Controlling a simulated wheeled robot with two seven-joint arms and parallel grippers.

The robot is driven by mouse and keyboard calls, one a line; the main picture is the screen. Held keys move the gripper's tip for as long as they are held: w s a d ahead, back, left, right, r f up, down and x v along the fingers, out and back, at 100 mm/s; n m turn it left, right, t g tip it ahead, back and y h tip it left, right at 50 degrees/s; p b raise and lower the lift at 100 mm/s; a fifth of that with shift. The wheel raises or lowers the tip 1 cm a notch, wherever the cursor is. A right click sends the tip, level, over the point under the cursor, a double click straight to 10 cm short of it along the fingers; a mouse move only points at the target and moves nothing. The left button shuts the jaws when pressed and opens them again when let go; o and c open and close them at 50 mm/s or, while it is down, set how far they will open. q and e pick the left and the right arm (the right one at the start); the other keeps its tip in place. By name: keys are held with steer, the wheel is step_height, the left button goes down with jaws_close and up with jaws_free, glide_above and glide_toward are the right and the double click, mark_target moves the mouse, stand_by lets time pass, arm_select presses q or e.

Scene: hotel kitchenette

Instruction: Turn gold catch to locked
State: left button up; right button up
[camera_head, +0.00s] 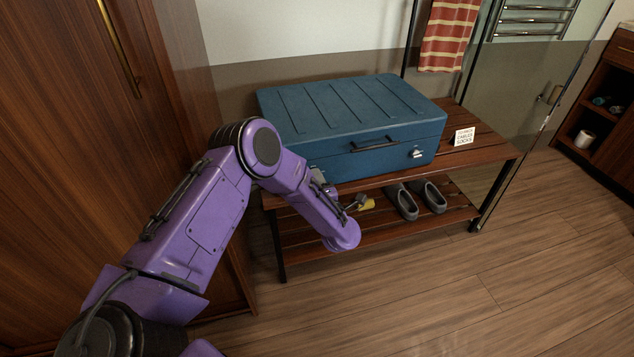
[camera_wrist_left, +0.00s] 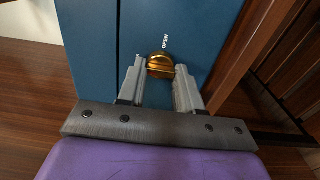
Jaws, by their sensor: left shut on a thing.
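The blue suitcase (camera_head: 345,120) lies closed on the upper slats of a wooden rack. The gold catch (camera_wrist_left: 160,60) is on its blue face in the left wrist view, with the printed word OPEN beside its upper right. My left gripper (camera_wrist_left: 160,70) has one finger on each side of the catch and is shut on it. In the head view my purple forearm hides the gold catch, and only part of my left gripper (camera_head: 322,186) shows at the suitcase's front left. A silver catch (camera_head: 417,153) shows at the front right. My right gripper is not in view.
The wooden rack (camera_head: 490,150) carries a small white sign (camera_head: 464,136) on top. Grey shoes (camera_head: 416,199) and a yellow item (camera_head: 365,204) are on its lower shelf. A wooden wardrobe (camera_head: 80,150) stands at the left. Floor in front is clear.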

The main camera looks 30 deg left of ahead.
arm_select(q)
steer(key=o, duration=1)
steer(key=shift+o, duration=0.2)
steer(key=shift+d, duration=0.1)
steer(key=p+v, duration=0.1)
steer(key=v, duration=0.9)
steer(key=shift+s+d, duration=0.15)
steer(key=shift+s, duration=0.05)
